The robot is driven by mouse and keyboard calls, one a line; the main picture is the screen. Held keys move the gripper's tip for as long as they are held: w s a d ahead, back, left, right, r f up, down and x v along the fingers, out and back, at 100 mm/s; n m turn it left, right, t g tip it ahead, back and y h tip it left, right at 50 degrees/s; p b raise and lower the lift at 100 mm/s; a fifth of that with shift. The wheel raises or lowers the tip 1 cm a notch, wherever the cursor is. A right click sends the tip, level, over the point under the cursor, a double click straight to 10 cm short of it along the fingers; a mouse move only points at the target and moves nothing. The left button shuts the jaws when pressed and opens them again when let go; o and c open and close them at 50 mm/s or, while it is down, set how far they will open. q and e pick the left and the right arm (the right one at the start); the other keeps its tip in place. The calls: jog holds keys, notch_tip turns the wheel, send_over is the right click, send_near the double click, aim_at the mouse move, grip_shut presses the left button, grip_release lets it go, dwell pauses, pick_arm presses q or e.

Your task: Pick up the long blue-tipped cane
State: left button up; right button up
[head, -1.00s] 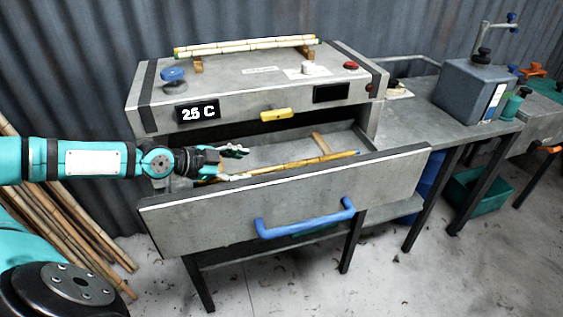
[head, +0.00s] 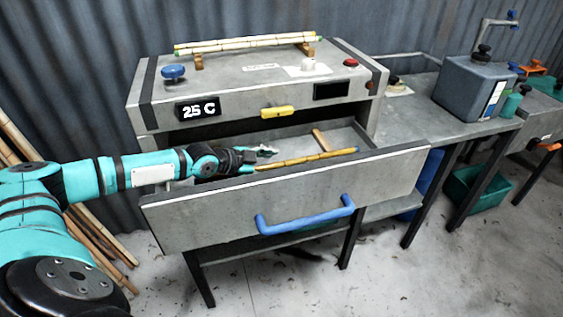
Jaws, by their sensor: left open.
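A long tan cane (head: 308,159) lies inside the open drawer (head: 290,199), just behind its front wall, with a blue tip at its right end. Its left end is hidden by my gripper and the drawer front. My left gripper (head: 268,152) is open and empty over the drawer, near the left part of the cane. I cannot tell whether the fingers touch the cane. My right gripper is not in view.
Pale canes (head: 245,43) rest on supports on top of the machine (head: 235,75). A yellow handle (head: 279,111) hangs above the drawer. A wooden piece (head: 320,139) lies in the drawer. The blue drawer handle (head: 305,221) sticks out in front. A grey container (head: 468,86) stands right.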

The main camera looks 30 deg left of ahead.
aim_at(282, 164)
pick_arm(q)
jog(key=shift+x, duration=1.45)
jog(key=shift+a, duration=0.1)
grip_shut()
